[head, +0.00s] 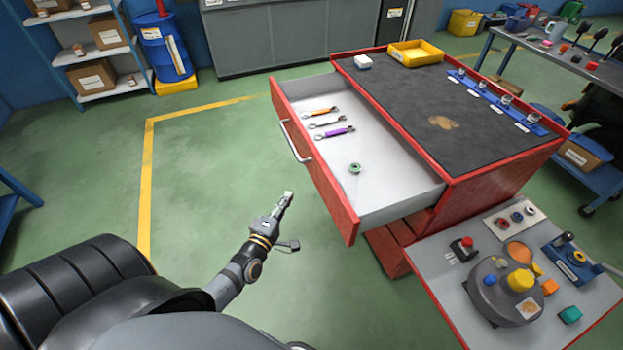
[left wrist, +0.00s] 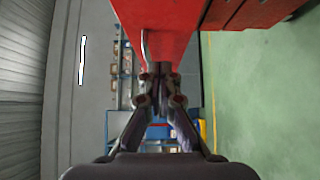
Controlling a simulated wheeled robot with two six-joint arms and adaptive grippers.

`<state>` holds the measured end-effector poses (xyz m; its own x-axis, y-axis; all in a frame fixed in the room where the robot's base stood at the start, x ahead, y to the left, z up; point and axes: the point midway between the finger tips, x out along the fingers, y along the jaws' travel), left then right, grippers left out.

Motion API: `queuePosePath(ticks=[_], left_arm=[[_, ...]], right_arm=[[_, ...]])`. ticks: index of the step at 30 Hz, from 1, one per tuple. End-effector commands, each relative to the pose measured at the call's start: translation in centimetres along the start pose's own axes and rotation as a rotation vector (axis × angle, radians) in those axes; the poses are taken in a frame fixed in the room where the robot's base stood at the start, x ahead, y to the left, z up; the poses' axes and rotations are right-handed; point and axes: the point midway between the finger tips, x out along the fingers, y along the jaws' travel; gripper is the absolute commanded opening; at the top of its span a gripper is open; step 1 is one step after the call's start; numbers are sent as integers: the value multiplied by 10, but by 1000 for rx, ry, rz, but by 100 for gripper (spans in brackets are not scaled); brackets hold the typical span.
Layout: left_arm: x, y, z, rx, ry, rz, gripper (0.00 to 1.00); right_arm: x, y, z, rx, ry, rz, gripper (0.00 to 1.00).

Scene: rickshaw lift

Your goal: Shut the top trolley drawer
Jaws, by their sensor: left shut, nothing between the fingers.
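The top drawer (head: 385,189) of the red trolley (head: 490,178) stands pulled far out toward the left. Its red front carries a pale bar handle (head: 291,141). Several wrenches (head: 326,124) and a small green ring (head: 355,168) lie inside. My left gripper (head: 288,197) is shut and empty, in front of the drawer face and apart from it in the head view. In the left wrist view the shut fingers (left wrist: 160,82) point toward the red drawer front (left wrist: 160,14), with the handle (left wrist: 146,48) close by their tips. My right gripper is not in view.
A grey side shelf (head: 440,268) with a round grey device (head: 505,291) juts out at the lower right. The trolley top holds a yellow bin (head: 415,53) and a blue socket rail (head: 497,101). Green floor (head: 200,180) left of the drawer is clear.

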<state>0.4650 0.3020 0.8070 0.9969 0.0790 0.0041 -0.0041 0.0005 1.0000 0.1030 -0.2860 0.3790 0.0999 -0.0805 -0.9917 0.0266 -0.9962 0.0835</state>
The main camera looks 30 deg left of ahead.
Motion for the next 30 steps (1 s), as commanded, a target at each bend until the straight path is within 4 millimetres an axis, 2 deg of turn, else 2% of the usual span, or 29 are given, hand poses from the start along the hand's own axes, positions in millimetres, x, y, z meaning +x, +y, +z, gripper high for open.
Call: queuePosePath(ticks=[6, 10, 12, 19, 30], left_arm=[[50, 1, 0, 0, 1, 3, 0], [75, 0, 2, 0, 1, 1, 0], [82, -1, 12, -3, 1, -1, 0], [97, -1, 27, 0, 0, -2, 0], [98, -1, 29, 2, 0, -2, 0]], right_arm=[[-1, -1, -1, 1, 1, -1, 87], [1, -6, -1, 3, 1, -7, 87], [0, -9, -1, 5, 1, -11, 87], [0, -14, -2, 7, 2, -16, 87], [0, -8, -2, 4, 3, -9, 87]])
